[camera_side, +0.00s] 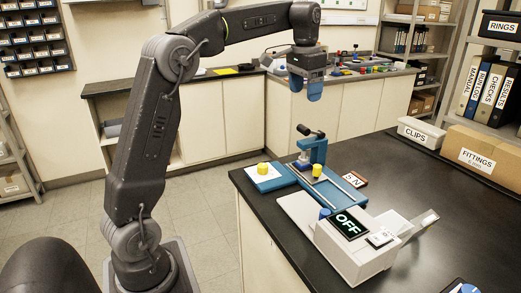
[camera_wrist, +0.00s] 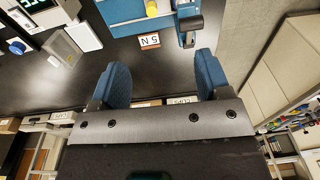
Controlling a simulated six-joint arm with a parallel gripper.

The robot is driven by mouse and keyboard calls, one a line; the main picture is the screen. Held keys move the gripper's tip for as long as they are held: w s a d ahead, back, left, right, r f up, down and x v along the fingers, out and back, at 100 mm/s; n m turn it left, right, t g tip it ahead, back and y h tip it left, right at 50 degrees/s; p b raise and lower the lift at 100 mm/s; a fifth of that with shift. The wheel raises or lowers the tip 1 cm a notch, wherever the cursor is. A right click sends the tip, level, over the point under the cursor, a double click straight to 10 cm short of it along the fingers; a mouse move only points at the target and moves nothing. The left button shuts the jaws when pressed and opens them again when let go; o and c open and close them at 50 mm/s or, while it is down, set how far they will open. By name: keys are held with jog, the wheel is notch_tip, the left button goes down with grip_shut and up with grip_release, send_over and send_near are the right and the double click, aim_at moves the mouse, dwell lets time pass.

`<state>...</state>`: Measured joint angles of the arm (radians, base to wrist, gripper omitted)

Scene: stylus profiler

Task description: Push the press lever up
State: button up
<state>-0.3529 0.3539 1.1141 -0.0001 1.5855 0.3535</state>
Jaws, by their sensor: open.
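The blue press (camera_side: 314,152) stands at the back left of the black bench on a blue base. Its dark lever (camera_side: 304,130) sticks out from the top toward the left, its black knob end a little raised. In the wrist view the lever (camera_wrist: 190,23) shows at the top, right of centre, beyond the right finger. My gripper (camera_side: 305,89) hangs in the air above and behind the press, apart from the lever. Its two blue fingers (camera_wrist: 162,66) are spread with nothing between them.
A yellow knob (camera_side: 263,168) sits on a white pad left of the press. The profiler with an OFF screen (camera_side: 348,224) stands in front. The right bench top is mostly clear.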

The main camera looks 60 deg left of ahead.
jog(key=s+d+f+t, duration=0.1)
jog(key=s+d+f, duration=0.2)
jog(key=s+d, duration=0.4)
jog(key=s+d+f+t, duration=0.2)
jog(key=s+d, duration=0.5)
jog(key=s, duration=0.6)
jog(key=shift+d+f+t, duration=0.3)
jog(key=shift+f, duration=0.1)
jog(key=w+a+r+g, duration=0.1)
jog(key=w+a+r, duration=0.2)
jog(key=w+r, duration=0.3)
jog(key=g, duration=0.4)
send_over(303, 132)
jog(key=w+a, duration=0.1)
jog(key=a, duration=0.1)
notch_tip(303, 132, down, 2)
jog(key=f, duration=1.3)
jog(key=shift+w+d+f, duration=0.1)
jog(key=shift+d+f, duration=0.15)
jog(key=shift+f, duration=0.1)
